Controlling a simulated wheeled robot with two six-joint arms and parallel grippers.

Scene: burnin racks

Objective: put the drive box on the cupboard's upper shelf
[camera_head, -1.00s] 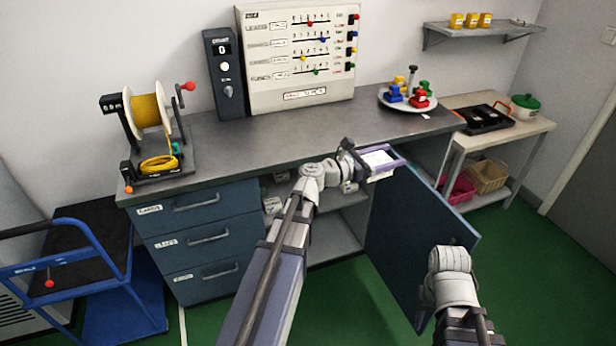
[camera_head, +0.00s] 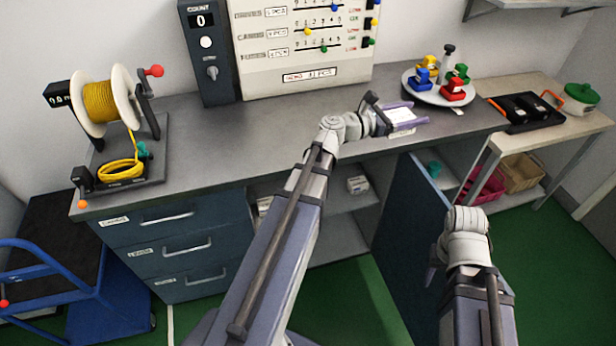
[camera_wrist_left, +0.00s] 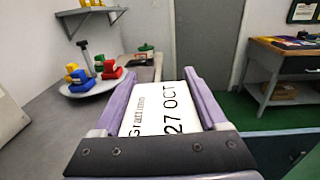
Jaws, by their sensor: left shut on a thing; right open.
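My left gripper (camera_head: 393,118) is shut on a white box (camera_head: 401,117) with purple fingers along its sides, held above the worktop near its front edge. In the left wrist view the box (camera_wrist_left: 162,108) shows printed text, including "27 OCT". I cannot tell from the label whether it is the drive box. The cupboard under the worktop stands open, its door (camera_head: 408,232) swung outward. The upper shelf (camera_head: 340,198) bears a small white box (camera_head: 357,184). My right gripper (camera_head: 450,250) is low, by the door; its open fingers are mostly hidden behind the wrist.
On the worktop (camera_head: 260,145) are a yellow cable reel (camera_head: 103,105), a counter unit (camera_head: 208,60), a panel and a round plate (camera_head: 437,95) with coloured blocks. A side table (camera_head: 560,133) holds a black tray. A blue trolley (camera_head: 60,275) stands left. Green floor is clear in front.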

